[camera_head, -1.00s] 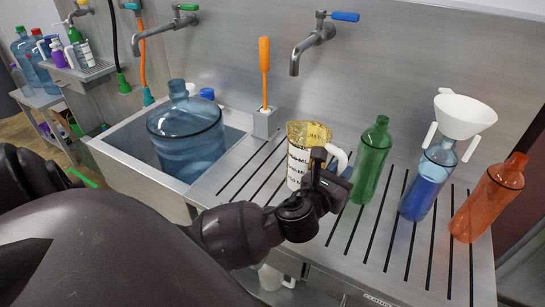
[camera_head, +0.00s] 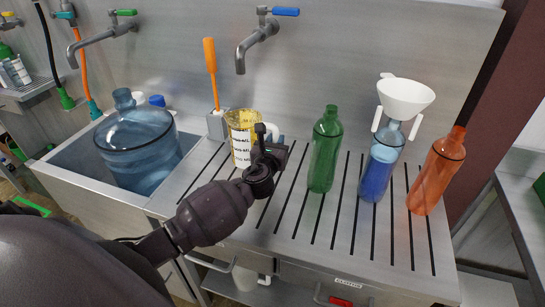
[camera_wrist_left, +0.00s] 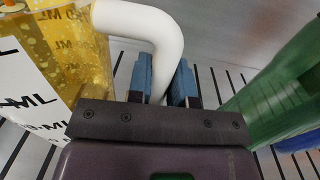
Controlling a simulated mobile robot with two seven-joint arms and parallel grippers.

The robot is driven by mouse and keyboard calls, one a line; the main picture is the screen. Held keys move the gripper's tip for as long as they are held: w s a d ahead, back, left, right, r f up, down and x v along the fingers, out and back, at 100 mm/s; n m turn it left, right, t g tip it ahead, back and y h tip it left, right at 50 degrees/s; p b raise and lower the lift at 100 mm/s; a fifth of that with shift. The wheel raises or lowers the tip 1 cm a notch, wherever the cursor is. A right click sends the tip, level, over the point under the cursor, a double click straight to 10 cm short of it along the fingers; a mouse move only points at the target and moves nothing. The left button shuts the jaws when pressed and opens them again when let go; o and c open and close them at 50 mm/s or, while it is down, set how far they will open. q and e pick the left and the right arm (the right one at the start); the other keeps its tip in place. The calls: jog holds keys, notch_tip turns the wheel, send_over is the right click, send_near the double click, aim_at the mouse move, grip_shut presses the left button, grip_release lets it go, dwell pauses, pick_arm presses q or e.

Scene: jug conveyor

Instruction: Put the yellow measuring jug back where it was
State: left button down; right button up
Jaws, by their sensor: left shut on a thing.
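The yellow measuring jug (camera_head: 242,140), with a white label band marked ML and a white handle, is upright at the slatted drainboard (camera_head: 290,212), left of the green bottle. My left gripper (camera_head: 265,158) is at its right side. In the left wrist view my left gripper's blue-padded fingers (camera_wrist_left: 168,82) are shut on the white handle (camera_wrist_left: 150,25) of the jug (camera_wrist_left: 78,60). The jug's base is partly hidden in both views, so I cannot tell if it touches the drainboard. My right gripper is not in view.
A green bottle (camera_head: 324,150), a blue bottle (camera_head: 379,168) with a white funnel (camera_head: 405,98) and an orange bottle (camera_head: 437,172) stand to the right. A large blue jug (camera_head: 138,148) sits in the sink at left. A brush holder (camera_head: 216,125) stands behind.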

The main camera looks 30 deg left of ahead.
pick_arm(q)
jog(key=shift+f, duration=0.7)
notch_tip(320, 180, down, 2)
jog(key=shift+f+b, duration=0.15)
jog(key=shift+b, duration=0.4)
jog(key=shift+f, duration=0.35)
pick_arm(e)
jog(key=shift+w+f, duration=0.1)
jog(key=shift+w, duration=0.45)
pick_arm(q)
jog(key=shift+f, duration=0.1)
